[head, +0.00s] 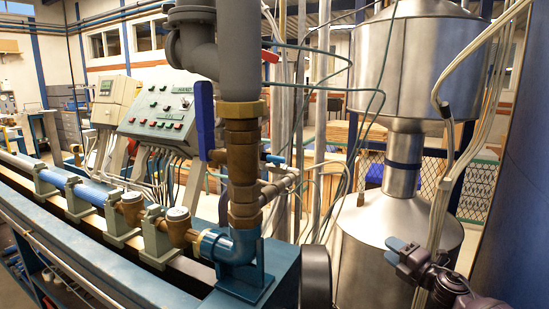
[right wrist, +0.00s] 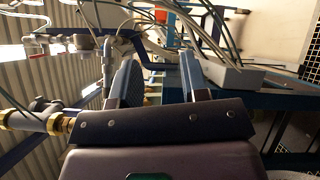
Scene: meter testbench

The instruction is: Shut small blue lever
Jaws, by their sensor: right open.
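The small blue lever (head: 273,158) shows in the head view as a short blue handle on a side pipe, just right of the thick brass and grey standpipe (head: 241,160). A larger blue lever (head: 204,120) stands upright left of that standpipe. My right gripper (head: 393,251) is at the lower right of the head view, well apart from both levers, in front of the steel tank. In the right wrist view its two fingers (right wrist: 158,85) are spread with nothing between them. I cannot make out the small blue lever in the wrist view. My left gripper is not in view.
A steel tank (head: 390,235) stands at the right, with hoses hanging beside it. A red lever (head: 270,56) is higher up behind the standpipe. A control panel (head: 160,110) and the blue bench (head: 90,245) with its meter line fill the left.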

